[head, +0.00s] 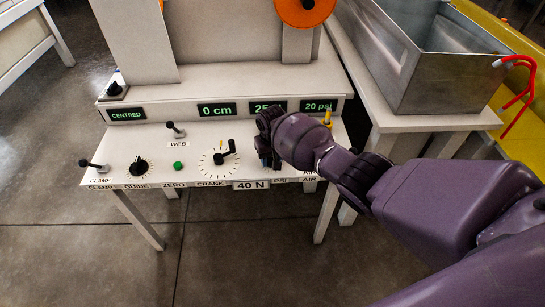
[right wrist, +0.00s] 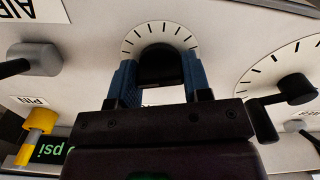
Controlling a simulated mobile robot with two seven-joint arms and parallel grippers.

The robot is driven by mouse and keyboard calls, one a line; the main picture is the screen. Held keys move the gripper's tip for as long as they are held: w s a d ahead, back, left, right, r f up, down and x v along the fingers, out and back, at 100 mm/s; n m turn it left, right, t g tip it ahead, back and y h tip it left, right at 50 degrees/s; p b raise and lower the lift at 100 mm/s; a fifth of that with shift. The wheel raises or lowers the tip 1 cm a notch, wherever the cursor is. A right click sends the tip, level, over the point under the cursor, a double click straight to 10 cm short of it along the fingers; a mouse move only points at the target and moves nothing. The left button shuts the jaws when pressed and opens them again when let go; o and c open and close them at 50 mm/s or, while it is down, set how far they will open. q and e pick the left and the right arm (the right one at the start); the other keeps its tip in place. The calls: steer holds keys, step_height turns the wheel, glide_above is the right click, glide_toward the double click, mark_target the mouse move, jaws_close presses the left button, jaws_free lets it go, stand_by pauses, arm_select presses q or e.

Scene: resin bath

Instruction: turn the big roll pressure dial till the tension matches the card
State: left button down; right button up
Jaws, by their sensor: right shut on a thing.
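The pressure dial shows in the right wrist view as a black knob (right wrist: 158,66) with a white tick-marked scale around it. My right gripper (right wrist: 158,80) is shut on this knob, with a blue finger pad on each side. In the head view my right gripper (head: 268,135) covers most of the dial. The card (head: 251,185) on the panel's front edge reads 40 N. The tension display (head: 268,107) is partly hidden by my gripper; only a figure starting with 25 shows. The pressure display (head: 318,106) reads 20 psi. My left gripper is not in view.
Left of the dial are the crank (head: 224,152), a green zero button (head: 178,165), the guide knob (head: 138,166) and two levers. A yellow pin (head: 328,118) and an air lever (right wrist: 36,60) are close on the other side. A metal tank (head: 415,60) stands at right.

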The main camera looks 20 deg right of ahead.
steer(key=m+p, duration=0.1)
steer(key=m, duration=0.2)
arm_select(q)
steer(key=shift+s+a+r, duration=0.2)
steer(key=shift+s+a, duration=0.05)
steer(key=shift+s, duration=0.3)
arm_select(e)
steer(key=shift+m, duration=1)
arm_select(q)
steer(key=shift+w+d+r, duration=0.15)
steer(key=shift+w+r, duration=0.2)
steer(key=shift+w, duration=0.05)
arm_select(e)
steer(key=o, duration=0.9)
